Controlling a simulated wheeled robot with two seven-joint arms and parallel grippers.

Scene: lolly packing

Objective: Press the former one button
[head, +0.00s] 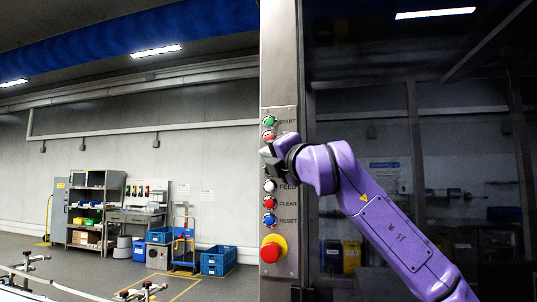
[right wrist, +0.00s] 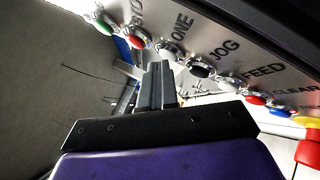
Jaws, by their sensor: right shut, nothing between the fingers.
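The button labelled ONE is a pale white button (right wrist: 170,50) on a metal control panel (right wrist: 215,62) in the right wrist view. That gripper is shut and empty, in front of the panel (head: 292,235) between the red button and the FEED button. In the right wrist view the closed fingers (right wrist: 157,70) end just below the ONE button in the picture; I cannot tell whether they touch it. My left gripper is not in view.
Neighbouring buttons are green START (head: 270,121), red (head: 269,136), black JOG (right wrist: 200,66), white FEED (head: 269,186), red CLEAR (head: 269,203) and blue RESET (head: 269,220). A large red emergency knob (head: 270,251) sits below. Dark glass lies right of the panel; shelves (head: 92,205) stand far left.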

